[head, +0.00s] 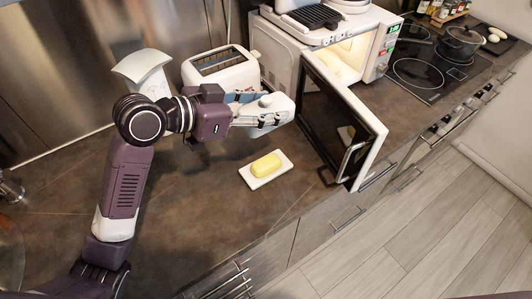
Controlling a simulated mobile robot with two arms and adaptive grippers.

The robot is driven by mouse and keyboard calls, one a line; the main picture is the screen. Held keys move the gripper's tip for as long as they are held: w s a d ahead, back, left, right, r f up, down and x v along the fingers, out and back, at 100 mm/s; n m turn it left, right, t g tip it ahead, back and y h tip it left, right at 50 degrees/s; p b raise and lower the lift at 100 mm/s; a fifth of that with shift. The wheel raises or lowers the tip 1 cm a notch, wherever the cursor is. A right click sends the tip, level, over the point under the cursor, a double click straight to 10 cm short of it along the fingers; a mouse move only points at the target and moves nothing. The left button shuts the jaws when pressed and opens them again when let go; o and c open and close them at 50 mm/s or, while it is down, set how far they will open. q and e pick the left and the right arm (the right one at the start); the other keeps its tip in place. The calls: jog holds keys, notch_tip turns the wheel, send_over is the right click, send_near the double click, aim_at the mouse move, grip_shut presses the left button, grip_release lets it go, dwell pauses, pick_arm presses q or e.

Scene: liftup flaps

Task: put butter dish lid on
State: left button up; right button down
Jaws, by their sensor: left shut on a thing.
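A yellow block of butter (266,164) lies on a small white dish base (284,170) on the brown counter. My left gripper (268,118) is shut on the white butter dish lid (281,104). It holds the lid above the counter, behind the dish base in the picture and in front of the toaster, apart from the butter. The fingers hide part of the lid. My right gripper does not show.
A white toaster (221,69) stands behind my left gripper. A microwave (284,60) stands to its right, with its dark door (338,113) swung open close to the lid. The counter left of the butter is clear. A hob (427,66) with a pot lies farther right.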

aim_at(266, 161)
pick_arm(q)
notch_tip(266, 161, down, 15)
jog(key=shift+r+p, duration=0.1)
jog(key=shift+p, duration=0.45)
jog(key=shift+f+b, duration=0.65)
jog(key=shift+f, duration=0.05)
jog(key=o, duration=1.2)
jog(key=shift+o, duration=0.2)
